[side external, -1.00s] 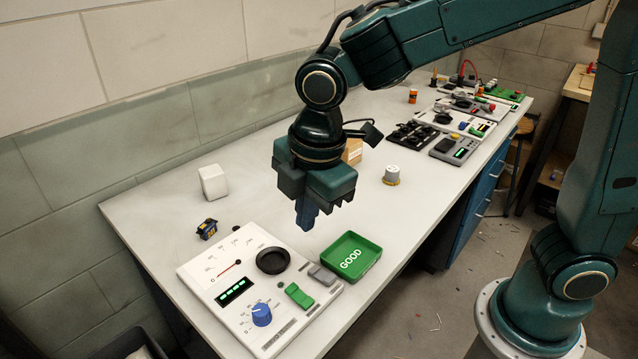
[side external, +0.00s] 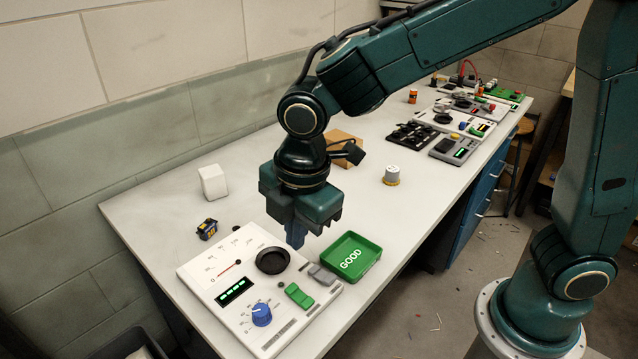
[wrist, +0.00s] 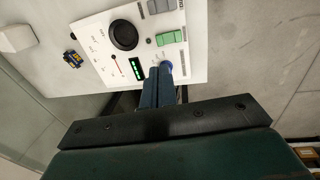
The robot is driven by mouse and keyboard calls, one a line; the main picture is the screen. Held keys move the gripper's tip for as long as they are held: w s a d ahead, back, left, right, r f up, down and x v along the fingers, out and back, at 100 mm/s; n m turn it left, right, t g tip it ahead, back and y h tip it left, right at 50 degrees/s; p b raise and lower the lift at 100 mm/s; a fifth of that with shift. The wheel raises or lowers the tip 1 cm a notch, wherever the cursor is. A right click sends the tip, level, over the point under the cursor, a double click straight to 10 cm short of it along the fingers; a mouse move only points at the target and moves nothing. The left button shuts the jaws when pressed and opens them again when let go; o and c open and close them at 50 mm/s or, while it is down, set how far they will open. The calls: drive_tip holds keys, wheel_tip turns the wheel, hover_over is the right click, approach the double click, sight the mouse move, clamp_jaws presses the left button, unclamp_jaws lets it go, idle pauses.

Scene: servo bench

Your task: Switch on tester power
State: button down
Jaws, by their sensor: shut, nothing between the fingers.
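The tester is a white panel (side external: 205,268) on the near end of the bench. It has a needle meter, a lit green display (side external: 234,291), a black round recess (side external: 272,261), a blue knob (side external: 261,314), a green rocker switch (side external: 299,295) and a grey rocker (side external: 322,274). My gripper (side external: 295,241) is shut and empty, with blue fingers pointing down, above the bench by the tester's far edge. In the wrist view, the fingers (wrist: 159,74) partly cover the blue knob (wrist: 166,65); the green rocker (wrist: 169,38) shows clear of them.
A green tray marked GOOD (side external: 352,258) sits right beside the tester. A small blue-and-yellow servo (side external: 207,229) and a white block (side external: 213,182) lie to the left. A cardboard box (side external: 345,148) and a grey-white cylinder (side external: 391,175) stand farther back. Several devices line the far end.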

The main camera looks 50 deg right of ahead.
sight(292, 290)
drive_tip(key=f, duration=0.4)
drive_tip(key=w+f, duration=0.1)
drive_tip(key=f, duration=0.7)
drive_tip(key=shift+w, duration=0.3)
drive_tip(key=shift+f, duration=0.1)
drive_tip(key=shift+w+f+g, duration=0.15)
drive_tip(key=shift+f+g, duration=0.1)
drive_tip(key=shift+g, duration=0.05)
drive_tip(key=shift+s+r, duration=0.1)
drive_tip(key=shift+s, duration=0.1)
drive_tip(key=shift+s+r, duration=0.2)
drive_tip(key=shift+s, duration=0.35)
